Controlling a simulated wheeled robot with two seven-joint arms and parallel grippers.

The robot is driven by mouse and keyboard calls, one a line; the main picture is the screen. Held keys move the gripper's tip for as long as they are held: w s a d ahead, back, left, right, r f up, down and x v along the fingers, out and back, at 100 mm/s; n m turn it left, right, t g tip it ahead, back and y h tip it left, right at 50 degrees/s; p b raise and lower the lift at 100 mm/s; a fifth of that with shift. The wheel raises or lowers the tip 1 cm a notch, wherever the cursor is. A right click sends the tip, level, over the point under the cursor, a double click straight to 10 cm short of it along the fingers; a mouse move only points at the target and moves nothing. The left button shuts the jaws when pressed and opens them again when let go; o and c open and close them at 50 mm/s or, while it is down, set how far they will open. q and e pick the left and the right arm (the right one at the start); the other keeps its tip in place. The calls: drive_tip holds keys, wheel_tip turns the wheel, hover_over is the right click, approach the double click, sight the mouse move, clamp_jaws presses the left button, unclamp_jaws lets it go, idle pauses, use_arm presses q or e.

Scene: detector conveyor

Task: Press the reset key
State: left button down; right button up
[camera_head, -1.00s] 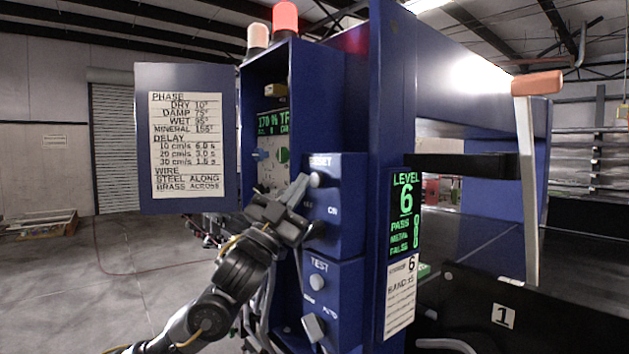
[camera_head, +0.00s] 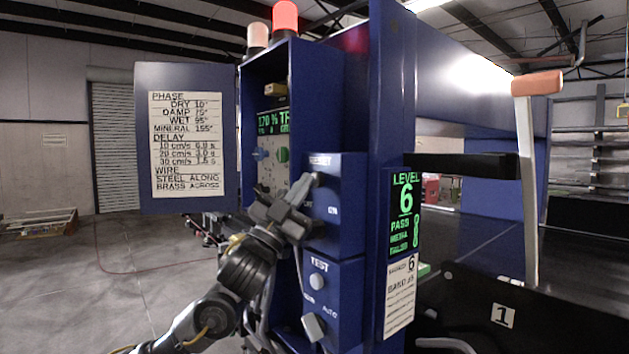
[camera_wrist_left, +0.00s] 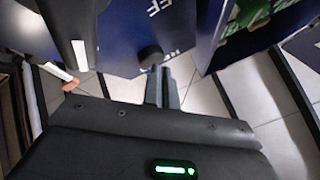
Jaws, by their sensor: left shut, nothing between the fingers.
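The reset key (camera_head: 318,179) is a small round knob under the RESET label on the blue control box, in the upper half of the box front. In the left wrist view it is a dark round knob (camera_wrist_left: 150,56) just beyond the fingertips, with its lettering partly hidden. My left gripper (camera_head: 303,185) is shut and empty, its tips pointing up at the key from the lower left. The tips are at or very close to the key; I cannot tell whether they touch. They also show in the left wrist view (camera_wrist_left: 161,72). My right gripper is not in view.
Below is a TEST button (camera_head: 317,281) with a grey selector (camera_head: 313,327). An open cabinet door with a settings card (camera_head: 186,145) stands at left. A green level display (camera_head: 405,212) is on the panel at right. A lever with an orange grip (camera_head: 537,84) rises farther right.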

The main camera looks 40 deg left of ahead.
use_arm(q)
drive_tip(key=shift+w, duration=0.25)
drive_tip(key=shift+s, duration=0.2)
idle(0.4)
drive_tip(key=shift+s+a, duration=0.2)
drive_tip(key=shift+s, duration=0.5)
drive_tip(key=shift+s+a+b, duration=0.25)
drive_tip(key=shift+s, duration=0.55)
drive_tip(key=shift+s+a+b, duration=0.2)
drive_tip(key=shift+s+b, duration=0.05)
drive_tip(key=shift+s, duration=0.5)
drive_tip(key=shift+s+a+b, duration=0.25)
drive_tip(key=shift+s, duration=0.55)
drive_tip(key=shift+d, duration=0.1)
